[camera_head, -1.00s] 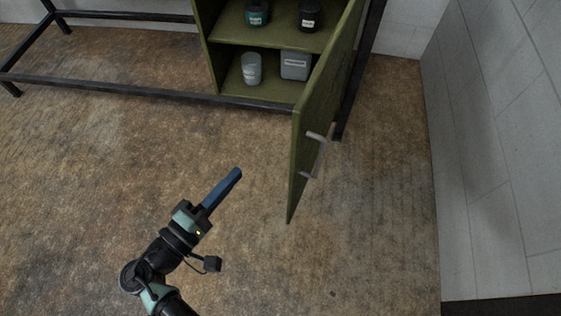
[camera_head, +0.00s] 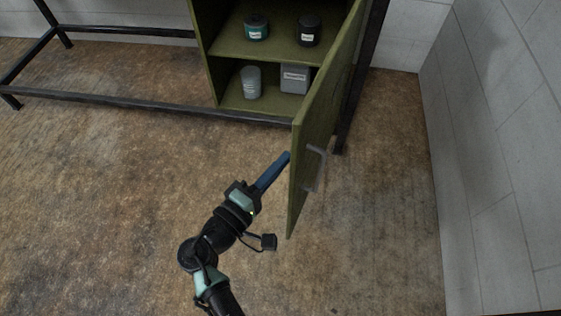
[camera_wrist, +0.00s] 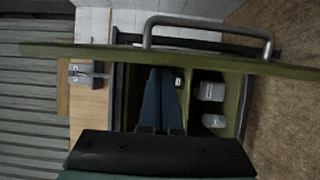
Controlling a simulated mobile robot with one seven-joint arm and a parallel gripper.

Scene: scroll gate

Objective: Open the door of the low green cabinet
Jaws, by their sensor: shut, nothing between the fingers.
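The low green cabinet (camera_head: 204,60) stands at the top middle of the head view. Its door (camera_head: 326,105) is swung wide open to the right, showing the shelves inside. The grey bar handle (camera_head: 315,168) is on the door's outer face. My gripper (camera_head: 288,155) is shut and empty, its blue fingers close to the inner face of the door near its free edge. I cannot tell whether they touch it. In the wrist view, the shut fingers (camera_wrist: 162,72) point at the door's edge (camera_wrist: 200,58), with the handle (camera_wrist: 208,23) beyond it.
On the shelves are a teal jar (camera_head: 256,28), a black jar (camera_head: 307,30), a grey cup (camera_head: 251,82) and a grey box (camera_head: 295,78). A dark metal frame (camera_head: 130,105) runs around the cabinet. A pale wall (camera_head: 490,150) is at right. Floor at left is clear.

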